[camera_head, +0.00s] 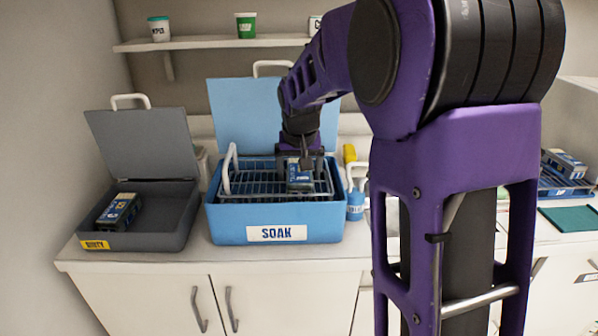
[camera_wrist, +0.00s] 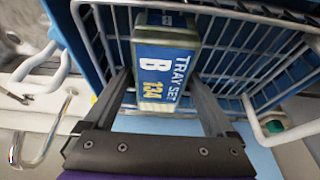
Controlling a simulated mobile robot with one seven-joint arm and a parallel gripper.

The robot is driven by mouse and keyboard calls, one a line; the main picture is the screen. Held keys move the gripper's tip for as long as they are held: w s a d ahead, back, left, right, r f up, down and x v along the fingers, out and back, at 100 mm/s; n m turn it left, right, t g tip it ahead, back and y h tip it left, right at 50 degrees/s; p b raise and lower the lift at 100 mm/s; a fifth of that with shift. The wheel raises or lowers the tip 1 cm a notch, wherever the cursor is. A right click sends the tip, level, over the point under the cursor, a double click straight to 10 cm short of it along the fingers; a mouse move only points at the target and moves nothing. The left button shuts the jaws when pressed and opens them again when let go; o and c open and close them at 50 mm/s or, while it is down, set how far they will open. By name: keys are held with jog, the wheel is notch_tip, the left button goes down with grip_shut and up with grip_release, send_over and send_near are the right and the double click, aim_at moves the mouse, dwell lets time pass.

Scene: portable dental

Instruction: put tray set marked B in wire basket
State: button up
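The tray set marked B (camera_wrist: 165,65) is a dark box with a blue label reading "TRAY SET B 134". It sits between the fingers of my gripper (camera_wrist: 160,78), which appear to press on its two sides. In the head view my gripper (camera_head: 300,158) points down with the tray set (camera_head: 299,174) under it, within the outline of the wire basket (camera_head: 245,184). The white wire basket also shows around the box in the wrist view (camera_wrist: 90,40). The basket is inside the blue SOAK bin (camera_head: 225,222). I cannot tell whether the box touches the basket floor.
A grey bin (camera_head: 165,225) labelled DIRTY, lid up, holds another tray set (camera_head: 119,211) at left. The blue lid (camera_head: 240,105) stands open behind the basket. A blue bottle (camera_head: 355,205) is right of the SOAK bin. A shelf (camera_head: 200,43) with cups is above.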

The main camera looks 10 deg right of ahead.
jog(key=shift+o, duration=0.2)
jog(key=shift+r, duration=0.1)
jog(key=shift+r, duration=0.3)
jog(key=p+v, duration=0.2)
jog(key=v, duration=0.9)
jog(key=shift+r, duration=0.3)
jog(key=shift+s+a, duration=0.1)
